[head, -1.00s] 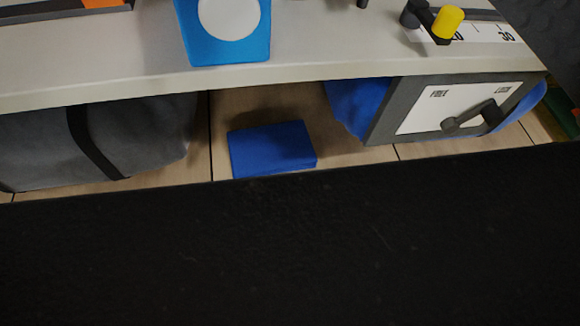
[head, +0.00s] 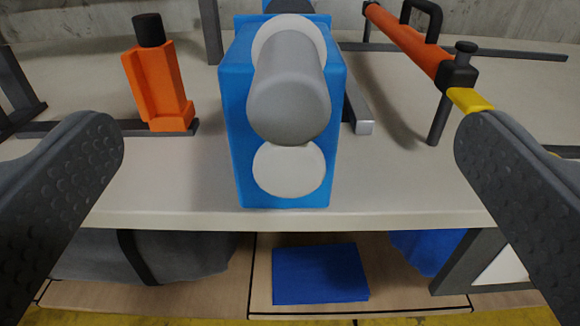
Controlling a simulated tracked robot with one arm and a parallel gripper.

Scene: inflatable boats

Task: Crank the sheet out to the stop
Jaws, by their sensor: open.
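My gripper (head: 288,135) is open and empty, with one dark studded finger at each side of the view. Between the fingers, further off, a blue block (head: 238,150) stands at the bench's front edge. A grey cylinder (head: 290,100) juts toward me from the block, between white discs. A yellow piece (head: 469,99) shows beside the right fingertip; it may be a crank handle, and the finger hides what lies behind. I cannot make out the sheet or its stop.
The pale bench (head: 180,190) carries an orange upright part (head: 158,85) with a black top at left. An orange tube (head: 405,45) on dark legs stands at back right. The shelf below holds a blue box (head: 320,273), a grey bag (head: 190,255) and a framed panel (head: 468,262).

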